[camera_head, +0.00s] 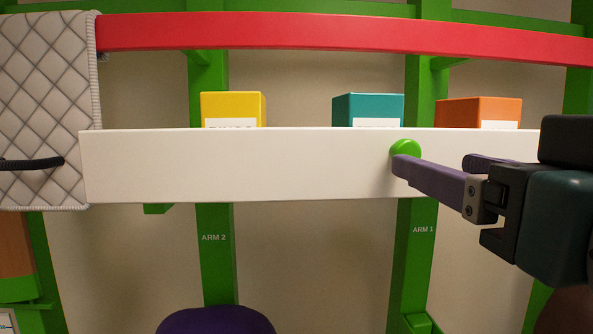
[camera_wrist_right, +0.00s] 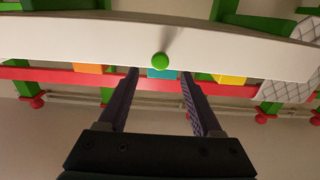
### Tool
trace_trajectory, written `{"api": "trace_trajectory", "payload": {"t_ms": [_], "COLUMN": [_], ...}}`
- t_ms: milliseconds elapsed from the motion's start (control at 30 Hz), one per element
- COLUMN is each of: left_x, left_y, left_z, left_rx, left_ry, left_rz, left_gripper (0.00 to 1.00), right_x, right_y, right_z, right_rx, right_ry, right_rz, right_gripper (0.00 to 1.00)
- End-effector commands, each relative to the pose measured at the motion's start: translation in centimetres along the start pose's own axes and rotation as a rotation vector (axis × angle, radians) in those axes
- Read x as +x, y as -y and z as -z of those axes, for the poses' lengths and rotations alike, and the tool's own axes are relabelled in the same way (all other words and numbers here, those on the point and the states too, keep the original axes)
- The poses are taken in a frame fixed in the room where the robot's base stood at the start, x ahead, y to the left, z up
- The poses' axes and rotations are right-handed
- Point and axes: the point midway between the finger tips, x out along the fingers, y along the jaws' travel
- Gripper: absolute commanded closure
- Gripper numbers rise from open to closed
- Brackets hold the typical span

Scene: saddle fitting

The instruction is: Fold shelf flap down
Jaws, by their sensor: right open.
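The white shelf flap (camera_head: 240,165) stands upright along the shelf front in the head view and hides the lower parts of the boxes behind it. A round green knob (camera_head: 405,148) sits on its face, right of the middle. My right gripper (camera_head: 435,170) comes in from the right with its fingers apart, near the knob; in the head view one fingertip overlaps the knob's lower edge. In the right wrist view the flap (camera_wrist_right: 90,42) runs across the top, and the knob (camera_wrist_right: 160,60) lies between the two open fingers (camera_wrist_right: 160,85). Contact cannot be told. My left gripper is out of view.
A yellow box (camera_head: 234,107), a teal box (camera_head: 368,107) and an orange box (camera_head: 478,110) stand behind the flap. A red rail (camera_head: 330,35) runs above. A quilted pad (camera_head: 45,100) hangs at the left. Green posts (camera_head: 218,255) stand below; something purple (camera_head: 216,321) is at the bottom.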

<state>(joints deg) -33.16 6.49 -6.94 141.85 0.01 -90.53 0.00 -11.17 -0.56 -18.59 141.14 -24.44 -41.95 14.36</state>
Motion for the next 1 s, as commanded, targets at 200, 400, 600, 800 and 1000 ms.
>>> {"api": "trace_trajectory", "payload": {"t_ms": [200,400,600,800,1000], "left_x": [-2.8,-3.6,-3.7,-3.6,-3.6], "left_y": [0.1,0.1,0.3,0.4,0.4], "left_z": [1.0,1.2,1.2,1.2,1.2], "left_rx": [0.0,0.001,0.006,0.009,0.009], "left_ry": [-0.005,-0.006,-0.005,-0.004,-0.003], "left_rz": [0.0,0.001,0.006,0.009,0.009], "left_gripper": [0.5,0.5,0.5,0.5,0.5], "right_x": [4.0,5.9,6.4,6.4,6.3], "right_y": [-0.1,-0.1,-0.1,-0.1,-0.1], "right_z": [0.7,0.4,0.2,0.1,0.1], "right_rx": [-0.002,0.0,0.001,0.001,0.001], "right_ry": [0.005,0.004,0.005,0.004,0.004], "right_rz": [-0.002,-0.002,-0.002,-0.002,-0.002], "right_gripper": [0.34,0.34,0.34,0.34,0.56]}}
